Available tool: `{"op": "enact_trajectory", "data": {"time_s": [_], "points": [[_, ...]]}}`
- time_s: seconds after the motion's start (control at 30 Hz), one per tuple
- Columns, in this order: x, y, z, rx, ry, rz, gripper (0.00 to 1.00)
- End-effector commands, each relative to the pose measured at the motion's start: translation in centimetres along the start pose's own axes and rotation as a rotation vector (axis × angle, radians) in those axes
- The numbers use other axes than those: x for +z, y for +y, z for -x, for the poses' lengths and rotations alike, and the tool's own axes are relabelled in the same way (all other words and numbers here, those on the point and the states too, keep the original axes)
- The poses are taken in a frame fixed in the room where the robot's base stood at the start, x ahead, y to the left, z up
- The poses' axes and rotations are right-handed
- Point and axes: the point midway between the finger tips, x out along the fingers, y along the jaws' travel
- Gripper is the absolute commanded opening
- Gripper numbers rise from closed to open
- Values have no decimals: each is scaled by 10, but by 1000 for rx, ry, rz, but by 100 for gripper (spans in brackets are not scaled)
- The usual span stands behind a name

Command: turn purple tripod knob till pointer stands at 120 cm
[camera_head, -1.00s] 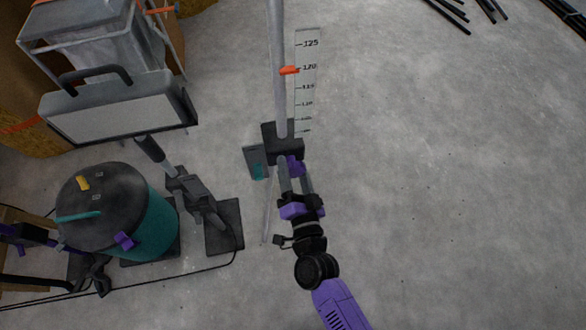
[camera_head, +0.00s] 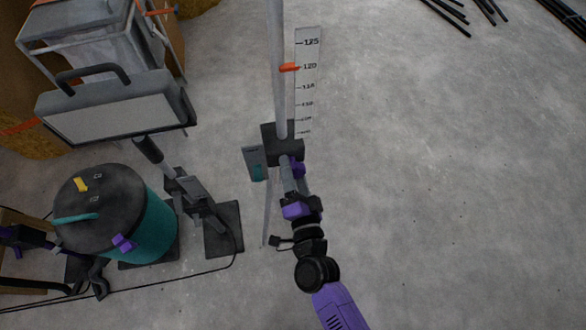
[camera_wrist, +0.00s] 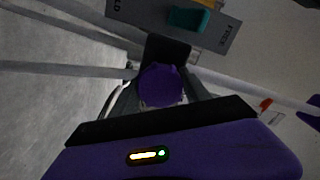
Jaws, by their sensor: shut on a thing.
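The purple tripod knob (camera_head: 298,168) sits on the dark block (camera_head: 281,143) of the grey tripod column (camera_head: 276,60). It fills the middle of the wrist view (camera_wrist: 160,85). My gripper (camera_head: 293,172) is shut on the knob, with one finger on each side of it in the wrist view. The orange pointer (camera_head: 289,67) is beside the upright scale (camera_head: 307,85), its tip level with the 120 mark as far as I can tell. The 125 mark is above it.
A grey plate (camera_head: 252,155) with a teal lever (camera_head: 258,173) is left of the block; the lever is near the word FREE in the wrist view. A teal vacuum drum (camera_head: 150,225) and a work lamp (camera_head: 120,115) stand left. Floor to the right is clear.

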Motion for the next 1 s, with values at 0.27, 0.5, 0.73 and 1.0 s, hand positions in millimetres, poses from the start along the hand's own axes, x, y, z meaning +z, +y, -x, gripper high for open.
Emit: {"op": "enact_trajectory", "data": {"time_s": [0.27,0.5,0.73,1.0], "points": [[0,0,0,1,0,1,75],[0,1,3,1,0,1,75],[1,2,34,3,-1,1,75],[1,1,71,2,-1,1,75]]}}
